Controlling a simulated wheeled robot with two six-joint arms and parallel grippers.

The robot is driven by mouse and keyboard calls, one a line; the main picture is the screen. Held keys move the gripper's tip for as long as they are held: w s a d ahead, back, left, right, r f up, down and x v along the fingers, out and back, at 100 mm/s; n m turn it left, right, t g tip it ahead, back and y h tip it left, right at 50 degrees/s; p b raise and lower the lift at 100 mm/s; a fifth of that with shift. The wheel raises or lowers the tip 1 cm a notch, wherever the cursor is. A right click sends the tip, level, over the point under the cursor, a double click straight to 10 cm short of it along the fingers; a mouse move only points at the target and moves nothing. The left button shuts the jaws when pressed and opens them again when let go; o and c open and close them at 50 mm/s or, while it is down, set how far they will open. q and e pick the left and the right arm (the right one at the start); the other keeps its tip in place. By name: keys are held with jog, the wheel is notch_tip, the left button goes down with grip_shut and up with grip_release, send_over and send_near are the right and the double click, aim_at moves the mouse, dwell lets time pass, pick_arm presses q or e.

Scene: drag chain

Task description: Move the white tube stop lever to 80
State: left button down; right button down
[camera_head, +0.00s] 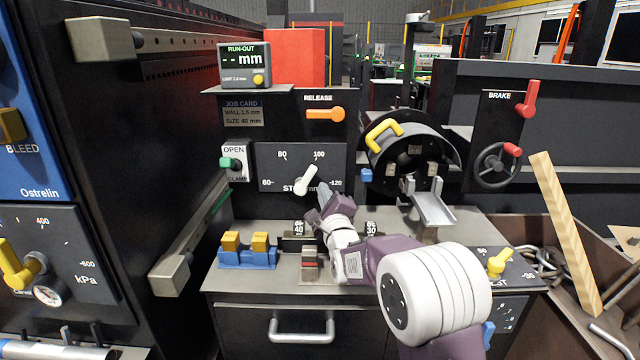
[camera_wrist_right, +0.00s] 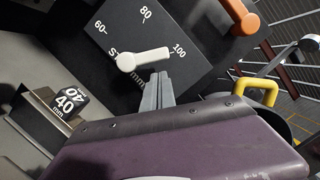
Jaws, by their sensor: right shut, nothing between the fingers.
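The white tube stop lever (camera_head: 307,179) is on a black dial panel (camera_head: 265,160) marked 60, 80, 100 and 120. It tilts up and right, pointing close to the 100 mark. It also shows in the right wrist view (camera_wrist_right: 142,59), where its free end points toward 100. My right gripper (camera_head: 321,190) is shut and empty, its fingertips just below and right of the lever. In the right wrist view its closed fingertips (camera_wrist_right: 158,78) are close under the lever; I cannot tell whether they touch it. My left gripper is not in view.
An orange release lever (camera_head: 325,114) is above the dial. A green clamp knob (camera_head: 229,163) is left of it. A yellow handle (camera_head: 384,134) is at the right. Yellow-topped blue blocks (camera_head: 247,251) and size-marked blocks (camera_wrist_right: 66,100) stand on the bench below.

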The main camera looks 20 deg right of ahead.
aim_at(306, 179)
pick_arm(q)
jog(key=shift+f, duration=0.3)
pick_arm(e)
jog(key=w, duration=0.5)
jog(key=shift+d+r, duration=0.2)
jog(key=shift+r, duration=0.05)
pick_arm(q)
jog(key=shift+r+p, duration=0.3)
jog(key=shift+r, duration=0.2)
pick_arm(e)
jog(key=shift+a+r+n, duration=0.15)
jog(key=shift+r+n, duration=0.25)
jog(key=shift+n, duration=0.2)
